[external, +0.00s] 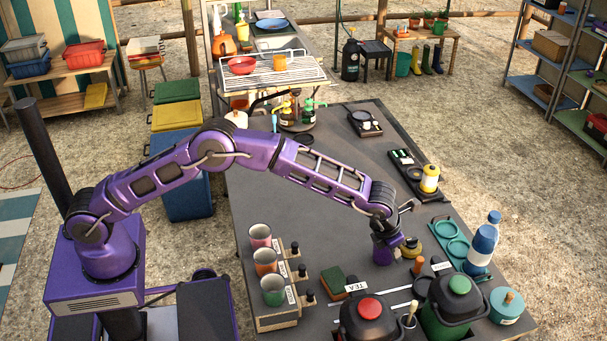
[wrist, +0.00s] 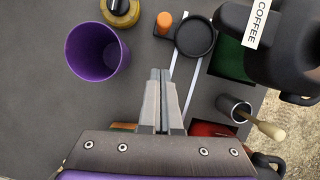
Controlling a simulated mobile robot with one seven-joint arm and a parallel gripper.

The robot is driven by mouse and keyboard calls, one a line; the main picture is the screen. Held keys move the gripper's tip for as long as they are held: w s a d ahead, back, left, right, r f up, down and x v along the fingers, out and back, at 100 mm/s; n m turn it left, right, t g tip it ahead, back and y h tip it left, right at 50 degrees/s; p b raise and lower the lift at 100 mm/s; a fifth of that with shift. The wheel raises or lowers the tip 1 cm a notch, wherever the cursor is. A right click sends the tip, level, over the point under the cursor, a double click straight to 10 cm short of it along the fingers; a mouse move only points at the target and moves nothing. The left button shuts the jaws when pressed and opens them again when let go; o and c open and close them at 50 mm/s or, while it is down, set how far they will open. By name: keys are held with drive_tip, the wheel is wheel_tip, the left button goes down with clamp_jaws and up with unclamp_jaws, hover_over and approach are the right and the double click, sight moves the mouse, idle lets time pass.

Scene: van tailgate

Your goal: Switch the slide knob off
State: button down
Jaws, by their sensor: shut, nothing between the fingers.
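An orange cylindrical knob (wrist: 164,20) stands on a dark base beside a round black dish (wrist: 194,36) at the top of the wrist view; it also shows in the external view (external: 418,265). It looks like the slide knob, but its on or off setting cannot be read. My gripper (wrist: 160,76) is shut and empty, pointing toward the counter, apart from the knob and below it in the wrist view. A purple cup (wrist: 93,50) stands to its left. In the external view my fingertips are hard to make out near the purple cup (external: 383,251).
A yellow pot (wrist: 120,10) is near the knob. The counter's middle (external: 300,190) is mostly clear.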

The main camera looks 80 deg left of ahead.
drive_tip(key=v, duration=0.5)
idle(0.3)
